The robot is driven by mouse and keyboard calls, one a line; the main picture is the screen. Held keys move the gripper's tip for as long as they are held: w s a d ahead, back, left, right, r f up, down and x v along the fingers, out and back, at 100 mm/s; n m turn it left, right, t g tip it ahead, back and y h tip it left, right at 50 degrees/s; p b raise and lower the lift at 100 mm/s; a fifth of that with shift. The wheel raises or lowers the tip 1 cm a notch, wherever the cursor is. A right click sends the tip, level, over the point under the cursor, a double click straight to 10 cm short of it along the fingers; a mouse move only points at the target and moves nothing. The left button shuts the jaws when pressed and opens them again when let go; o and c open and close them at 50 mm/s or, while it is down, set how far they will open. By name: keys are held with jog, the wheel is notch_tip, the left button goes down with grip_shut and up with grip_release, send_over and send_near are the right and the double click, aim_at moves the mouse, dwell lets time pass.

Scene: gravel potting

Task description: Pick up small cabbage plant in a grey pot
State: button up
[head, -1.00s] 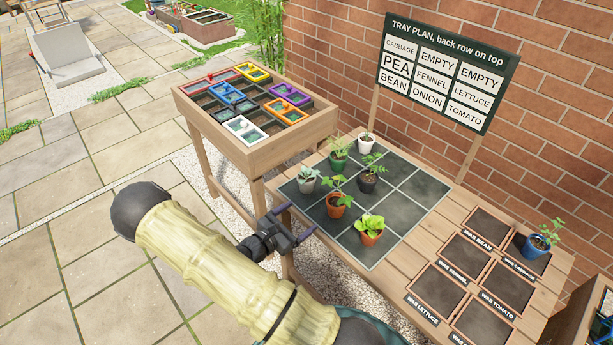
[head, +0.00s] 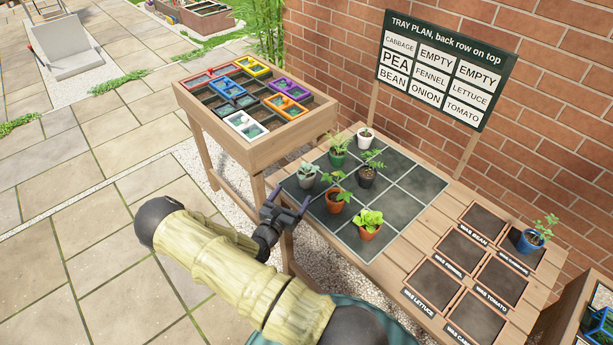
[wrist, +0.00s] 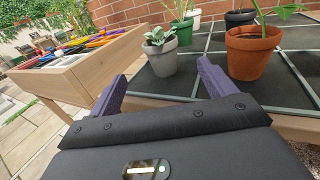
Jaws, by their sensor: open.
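The small cabbage plant in a grey pot (head: 306,179) stands upright on the left edge of the dark tray grid. It also shows in the wrist view as a grey pot (wrist: 161,56) with pale blue-green leaves. My gripper (head: 289,204) is open and empty, in front of the bench's near left edge and short of the grey pot. In the wrist view my gripper's purple fingers (wrist: 162,82) are spread apart, with the grey pot beyond them, between their tips. Nothing hides the pot.
A terracotta pot (head: 337,201) stands close to the right of the grey pot. A green pot (head: 338,160) stands behind it. A raised wooden box of coloured frames (head: 262,158) is at the left. The tray grid (head: 403,207) has free squares at the right.

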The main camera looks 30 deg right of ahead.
aim_at(302, 180)
jog(key=p+x, duration=0.1)
jog(key=x, duration=0.6)
jog(key=shift+w+d, duration=0.15)
jog(key=shift+d, duration=0.15)
jog(key=shift+w+d+r, duration=0.15)
jog(key=shift+d, duration=0.1)
jog(key=x, duration=0.1)
jog(key=p+x, duration=0.1)
jog(key=x, duration=0.1)
jog(key=shift+w+d+r, duration=0.1)
jog(key=shift+d+r, duration=0.15)
jog(key=shift+d, duration=0.1)
jog(key=shift+w+d, duration=0.3)
jog(key=shift+d, duration=0.05)
jog(key=shift+c, duration=0.4)
jog(key=c, duration=1)
